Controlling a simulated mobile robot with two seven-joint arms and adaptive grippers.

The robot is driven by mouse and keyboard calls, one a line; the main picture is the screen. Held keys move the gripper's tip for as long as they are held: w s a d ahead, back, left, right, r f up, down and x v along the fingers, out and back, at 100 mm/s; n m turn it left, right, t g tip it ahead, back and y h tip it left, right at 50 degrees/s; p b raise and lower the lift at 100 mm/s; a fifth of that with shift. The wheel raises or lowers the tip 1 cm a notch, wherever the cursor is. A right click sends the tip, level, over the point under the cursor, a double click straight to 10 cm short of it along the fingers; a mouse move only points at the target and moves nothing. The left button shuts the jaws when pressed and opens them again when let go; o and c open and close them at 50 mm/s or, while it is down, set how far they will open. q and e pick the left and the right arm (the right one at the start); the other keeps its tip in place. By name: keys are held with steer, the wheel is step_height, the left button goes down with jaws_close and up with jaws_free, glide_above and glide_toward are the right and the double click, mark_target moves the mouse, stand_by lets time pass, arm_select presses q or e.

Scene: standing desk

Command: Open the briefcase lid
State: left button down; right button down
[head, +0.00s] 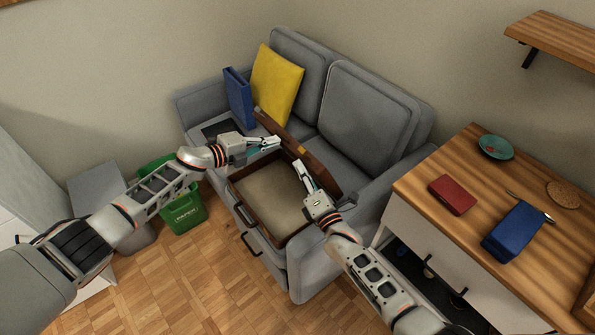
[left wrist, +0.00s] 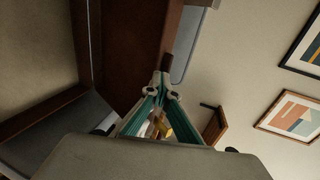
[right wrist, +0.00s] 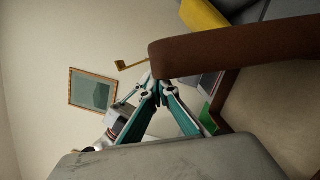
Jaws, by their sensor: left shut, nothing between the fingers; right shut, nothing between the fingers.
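The brown briefcase (head: 240,208) lies on the grey sofa, its beige inside in plain view. Its lid (head: 322,178) stands raised at the back edge, seen nearly edge-on. The lid's exact angle is hard to tell. My left gripper (head: 278,142) is shut and empty by the lid's upper edge; in the left wrist view its tips (left wrist: 163,82) overlap brown briefcase panels. My right gripper (head: 300,168) is shut and empty over the case near the lid's inner side. In the right wrist view its tips (right wrist: 155,88) are close to a brown edge (right wrist: 240,46); contact is unclear.
The grey sofa (head: 365,110) holds a yellow cushion (head: 275,85) and a blue binder (head: 238,98) behind the case. A green paper bin (head: 184,213) stands left. A wooden-topped cabinet (head: 425,185) with a red book (head: 452,194) and blue case (head: 513,231) is at right.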

arm_select(q)
steer(key=shift+w+f, duration=0.1)
steer(key=shift+w, duration=0.05)
steer(key=c, duration=2.5)
jaws_free()
steer(key=shift+r, duration=0.2)
steer(key=shift+c, duration=0.2)
arm_select(e)
steer(key=shift+w+d+r, duration=0.15)
steer(key=shift+w+d, duration=0.05)
steer(key=shift+w, duration=0.05)
arm_select(q)
steer(key=shift+a+r, duration=0.1)
steer(key=shift+a, duration=0.05)
